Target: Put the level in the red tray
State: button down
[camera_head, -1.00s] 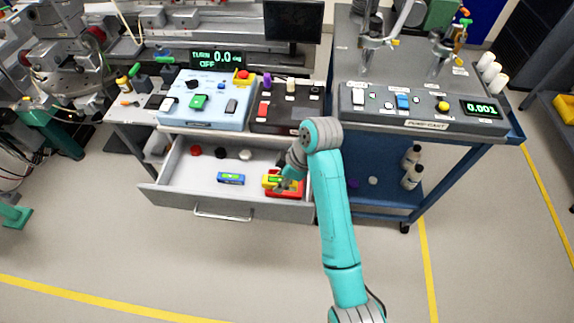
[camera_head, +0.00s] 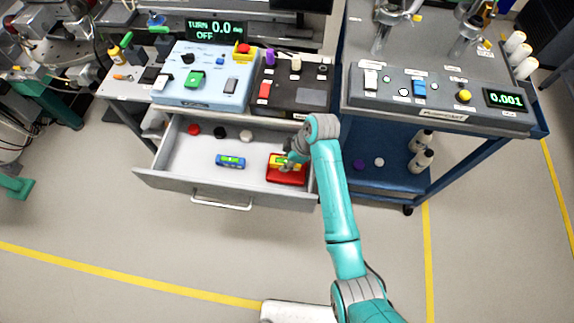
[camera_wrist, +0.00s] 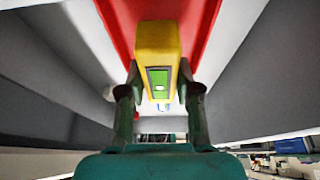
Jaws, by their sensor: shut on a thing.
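A yellow level with a green vial window (camera_wrist: 158,60) is between my gripper's two fingers in the wrist view. My gripper (camera_head: 288,160) is shut on it, over the red tray (camera_head: 287,179) at the right end of the open drawer. The level (camera_head: 279,160) is partly hidden by my gripper in the head view. The red tray fills the space behind the level in the wrist view (camera_wrist: 203,22). I cannot tell whether the level touches the tray floor.
The open drawer (camera_head: 196,180) also holds a blue level-like block (camera_head: 230,161) to the left, and red, black and white knobs at its back. Control boxes stand on the bench above. A blue cart (camera_head: 385,202) stands close on the right.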

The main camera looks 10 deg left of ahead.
jog(key=shift+f, duration=1.85)
jog(key=shift+f, duration=0.1)
jog(key=c, duration=0.8)
grip_release()
jog(key=v, duration=1.2)
jog(key=shift+d, duration=0.1)
